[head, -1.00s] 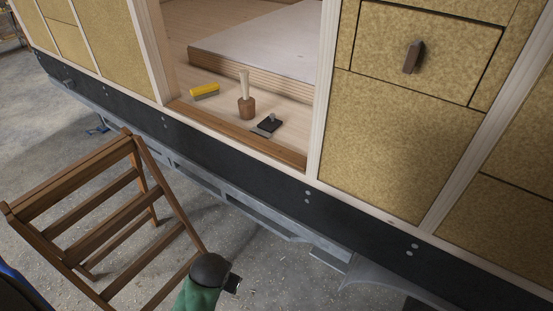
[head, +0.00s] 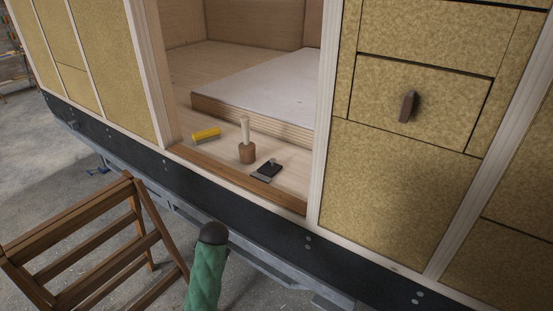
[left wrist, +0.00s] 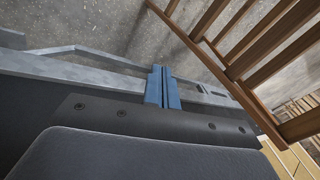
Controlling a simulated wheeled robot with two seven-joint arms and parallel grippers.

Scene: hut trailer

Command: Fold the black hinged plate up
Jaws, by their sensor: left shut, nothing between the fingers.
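A small black plate (head: 268,169) with a short knob and a grey front strip lies flat on the floor just inside the doorway. I cannot make out a hinge on it. A long black band (head: 290,232) with paired bolts also runs upright along the hut's lower edge. My left arm reaches up from the bottom in the head view, its gripper hidden there. In the left wrist view my left gripper (left wrist: 163,88) has its blue fingers shut and empty, over the grey trailer frame (left wrist: 100,92). Whether it touches the frame is unclear. My right gripper is not seen.
A wooden mallet (head: 246,152) and a yellow-topped block (head: 206,135) stand near the plate. A pale raised board (head: 260,85) lies behind them. A wooden step ladder (head: 75,228) stands close left of my arm. A drawer with a brown handle (head: 408,106) is right of the doorway.

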